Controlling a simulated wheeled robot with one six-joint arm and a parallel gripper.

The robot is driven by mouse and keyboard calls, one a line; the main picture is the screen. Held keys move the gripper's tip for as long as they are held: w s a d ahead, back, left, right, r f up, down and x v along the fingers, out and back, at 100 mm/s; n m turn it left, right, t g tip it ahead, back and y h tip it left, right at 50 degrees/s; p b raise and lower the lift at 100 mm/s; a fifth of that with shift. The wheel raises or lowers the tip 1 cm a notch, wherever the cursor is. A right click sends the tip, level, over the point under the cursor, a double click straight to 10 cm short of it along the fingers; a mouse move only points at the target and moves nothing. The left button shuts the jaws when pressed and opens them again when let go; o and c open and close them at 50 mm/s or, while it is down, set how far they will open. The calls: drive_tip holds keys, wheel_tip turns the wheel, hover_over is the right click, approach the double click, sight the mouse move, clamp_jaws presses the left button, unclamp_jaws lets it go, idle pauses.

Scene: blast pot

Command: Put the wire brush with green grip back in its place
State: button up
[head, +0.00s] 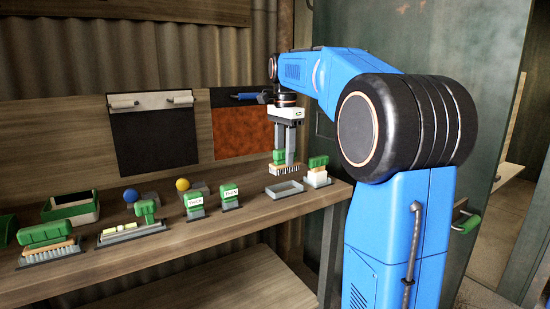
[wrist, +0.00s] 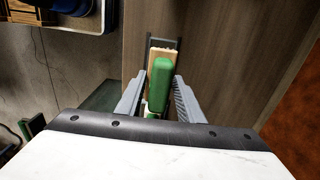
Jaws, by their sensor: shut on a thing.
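My gripper (head: 287,160) is shut on the wire brush with green grip (head: 279,157), holding it upright with its bristles down. The brush's pale block and bristles show below the fingers. In the wrist view, the green grip (wrist: 161,80) lies between the two fingers (wrist: 158,100), with the pale block under it. An empty grey tray (head: 284,190) sits on the bench just below the held brush in the head view. I cannot tell the exact gap between bristles and tray.
Another green-topped brush (head: 317,172) stands close to the right of the tray. To the left are two green stamps (head: 195,203) and several other green-handled tools in grey holders. A rusty panel (head: 240,130) is on the wall behind. The bench front edge is near.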

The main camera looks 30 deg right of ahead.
sight(284, 166)
idle(0.3)
drive_tip(key=shift+f, duration=2.15)
drive_tip(key=shift+f, duration=1.5)
idle(0.4)
drive_tip(key=o, duration=1.3)
drive_tip(key=shift+o, duration=0.2)
wheel_tip(284, 166, up, 17)
drive_tip(key=shift+r, duration=0.2)
